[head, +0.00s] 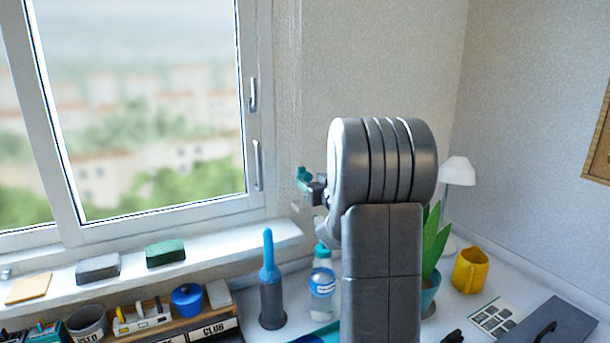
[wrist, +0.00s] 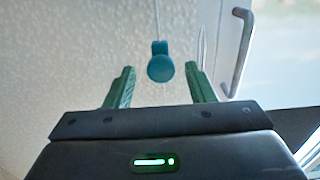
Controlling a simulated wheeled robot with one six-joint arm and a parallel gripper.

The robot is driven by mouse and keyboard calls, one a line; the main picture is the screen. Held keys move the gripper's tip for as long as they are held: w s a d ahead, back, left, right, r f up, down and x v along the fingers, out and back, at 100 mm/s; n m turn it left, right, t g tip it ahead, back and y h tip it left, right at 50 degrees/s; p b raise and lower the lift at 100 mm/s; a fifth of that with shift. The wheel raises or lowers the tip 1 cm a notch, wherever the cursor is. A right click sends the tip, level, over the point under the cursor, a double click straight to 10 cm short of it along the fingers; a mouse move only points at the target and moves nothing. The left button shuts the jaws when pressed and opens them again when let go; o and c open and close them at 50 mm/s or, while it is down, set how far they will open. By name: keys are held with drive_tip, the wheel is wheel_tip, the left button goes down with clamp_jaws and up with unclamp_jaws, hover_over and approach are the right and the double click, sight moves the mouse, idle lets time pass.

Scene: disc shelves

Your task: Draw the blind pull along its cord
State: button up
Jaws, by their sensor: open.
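The teal blind pull (wrist: 160,64) shows in the wrist view as a rounded knob with a small tab on top. It appears between the green fingertips of my gripper (wrist: 160,72), with a visible gap on each side. The fingers are apart and hold nothing. Whether the pull is level with the fingertips or beyond them, I cannot tell. In the head view my gripper (head: 308,183) is small and partly hidden behind my arm, near the wall right of the window. A teal bit shows there, and I cannot tell whether it is finger or pull.
A window handle (wrist: 241,50) is right of the pull in the wrist view. Below, a blue duster-like tool (head: 269,285), a bottle (head: 321,285), a plant pot (head: 430,292) and a yellow mug (head: 469,270) stand on the desk. The sill (head: 215,243) holds several blocks.

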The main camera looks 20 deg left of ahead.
sight(308, 178)
drive_tip(key=shift+x, duration=2.35)
clamp_jaws()
